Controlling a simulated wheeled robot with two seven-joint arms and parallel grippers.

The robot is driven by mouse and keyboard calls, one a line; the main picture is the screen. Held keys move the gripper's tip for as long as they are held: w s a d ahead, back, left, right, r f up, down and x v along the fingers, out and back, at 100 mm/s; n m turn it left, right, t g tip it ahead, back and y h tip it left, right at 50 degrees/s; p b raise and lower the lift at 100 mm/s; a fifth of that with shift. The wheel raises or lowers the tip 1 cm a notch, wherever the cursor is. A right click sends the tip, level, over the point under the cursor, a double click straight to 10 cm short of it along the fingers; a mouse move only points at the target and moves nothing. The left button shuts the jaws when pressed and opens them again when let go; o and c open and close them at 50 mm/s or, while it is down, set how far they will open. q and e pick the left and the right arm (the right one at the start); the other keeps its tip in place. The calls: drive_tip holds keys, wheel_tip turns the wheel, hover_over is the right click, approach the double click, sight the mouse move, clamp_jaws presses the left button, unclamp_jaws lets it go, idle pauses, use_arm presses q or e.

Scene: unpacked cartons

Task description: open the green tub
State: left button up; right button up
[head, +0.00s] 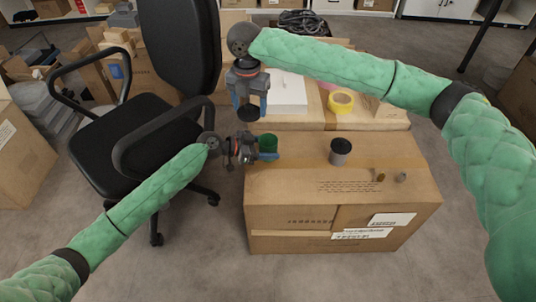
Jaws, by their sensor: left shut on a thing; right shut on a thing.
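The green tub (267,143) is at the left back edge of the big carton's top. Its upper end looks open, with no lid on it. My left gripper (264,154) is shut on the tub from the left. My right gripper (249,104) points down above and slightly left of the tub. It is shut on a round black lid (248,113), which is apart from the tub. Whether the tub's base touches the carton is hard to tell.
The big carton (290,190) carries a grey canister with a black top (340,152) and two small items (381,177) at the right. A yellow tape roll (341,102) lies on the carton behind. A black office chair (130,130) stands close on the left.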

use_arm(q)
drive_tip(key=shift+f, duration=1.25)
drive_tip(key=shift+f+b, duration=0.15)
drive_tip(key=shift+b, duration=0.25)
drive_tip(key=o, duration=1.4)
drive_tip(key=shift+c, duration=0.2)
drive_tip(key=shift+r+p, duration=0.25)
drive_tip(key=shift+p, duration=0.1)
drive_tip(key=v, duration=0.7)
drive_tip(key=shift+s+a, duration=0.1)
drive_tip(key=shift+a, duration=0.1)
